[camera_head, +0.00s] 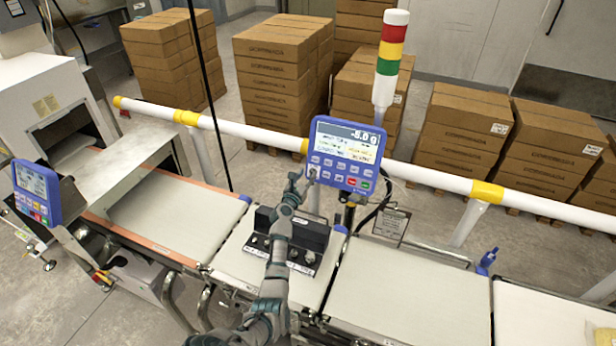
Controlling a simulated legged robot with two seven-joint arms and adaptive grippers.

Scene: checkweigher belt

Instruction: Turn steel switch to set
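A black control box (314,236) sits on the middle belt section. Small metallic knobs or switches (309,256) and pale labels show along its front; which one is the steel switch, and how it is set, is too small to tell. My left arm passes in front of the box and hides its middle. My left gripper (304,182) is beyond and above the box, at the lower left of a blue display panel (345,155). Its fingertips overlap the panel's left buttons in the picture; I cannot tell whether they touch, or whether the fingers are open. My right gripper is not in view.
A white rail with yellow bands (425,175) runs behind the belts. A signal tower (391,55) stands behind the panel. A second blue panel (36,193) is at the left. The right belt (410,290) is clear. Stacked cartons (275,70) stand behind the rail.

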